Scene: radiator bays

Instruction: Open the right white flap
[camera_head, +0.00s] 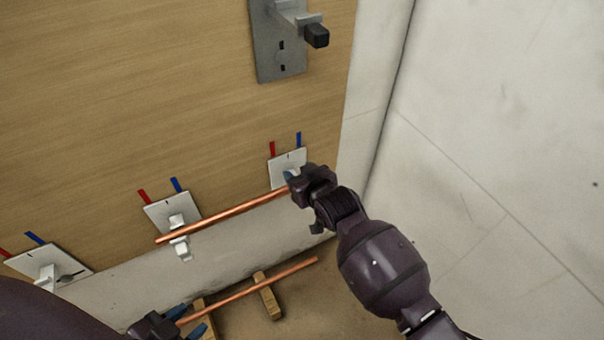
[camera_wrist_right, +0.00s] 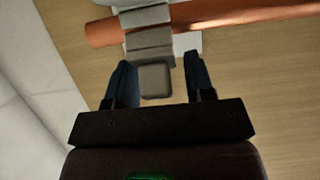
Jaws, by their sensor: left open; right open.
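The right white flap shows in the right wrist view as a pale stepped lever with a square end (camera_wrist_right: 154,82). In the head view it is mostly hidden behind my right gripper (camera_head: 290,177), at the right white plate (camera_head: 284,165). My right gripper (camera_wrist_right: 158,80) is open, one blue finger on each side of the lever's end. I cannot tell whether either finger touches it. My left gripper (camera_head: 187,321) is open at the bottom left, its blue fingertips around the near end of the lower copper rod (camera_head: 250,291).
A left white flap (camera_head: 47,277) is further left. A grey handle plate (camera_head: 278,45) is above. A pale wall (camera_head: 500,130) is close on the right.

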